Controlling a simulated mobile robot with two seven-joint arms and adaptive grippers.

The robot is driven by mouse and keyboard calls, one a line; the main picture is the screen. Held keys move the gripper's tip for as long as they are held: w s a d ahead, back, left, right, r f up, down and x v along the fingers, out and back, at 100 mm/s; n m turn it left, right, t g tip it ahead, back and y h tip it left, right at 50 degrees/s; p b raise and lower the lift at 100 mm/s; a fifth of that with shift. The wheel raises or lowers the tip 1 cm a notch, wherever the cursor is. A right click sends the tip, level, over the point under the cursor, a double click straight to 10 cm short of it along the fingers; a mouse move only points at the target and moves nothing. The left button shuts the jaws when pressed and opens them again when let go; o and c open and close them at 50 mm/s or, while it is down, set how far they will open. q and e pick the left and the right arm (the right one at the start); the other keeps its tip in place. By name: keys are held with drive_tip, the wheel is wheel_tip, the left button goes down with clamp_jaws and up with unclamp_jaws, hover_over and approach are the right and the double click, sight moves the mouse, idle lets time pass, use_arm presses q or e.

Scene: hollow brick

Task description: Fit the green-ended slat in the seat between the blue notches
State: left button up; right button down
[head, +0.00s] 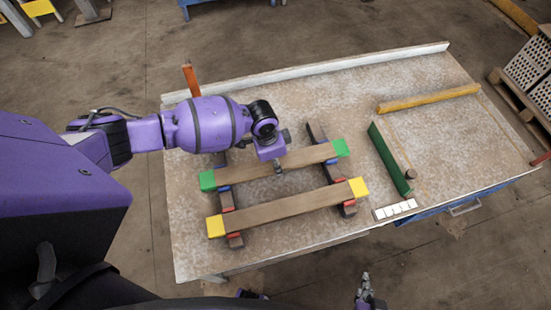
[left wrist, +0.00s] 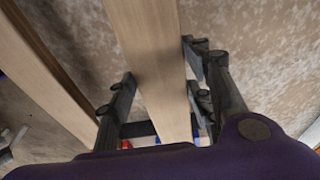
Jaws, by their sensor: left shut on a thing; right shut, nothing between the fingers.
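The green-ended slat (head: 300,158) lies across the two dark rails, its green ends over the left rail (head: 229,200) and the right rail (head: 318,132). Blue notch marks (head: 224,188) show along its near edge at the left rail, and blue (head: 332,161) also shows at the right rail. I cannot tell whether it is fully down in the seat. My left gripper (head: 278,168) is shut on the slat near its middle; the left wrist view shows the slat (left wrist: 155,55) between the fingers. My right gripper (head: 367,288) is shut and empty, off the table's near edge.
A yellow-ended slat (head: 285,206) lies across the rails nearer me, beside red marks. A green bar (head: 390,158), a yellow bar (head: 428,98) and a white block strip (head: 395,210) lie to the right. A pale ledge (head: 330,68) runs along the table's back. The right side has free room.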

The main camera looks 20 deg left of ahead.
use_arm(q)
drive_tip(key=shift+f, duration=0.1)
drive_tip(key=o, duration=1.5)
drive_tip(key=shift+o, duration=0.2)
wheel_tip(320, 180, up, 12)
drive_tip(key=s+a, duration=0.1)
drive_tip(key=shift+a, duration=0.25)
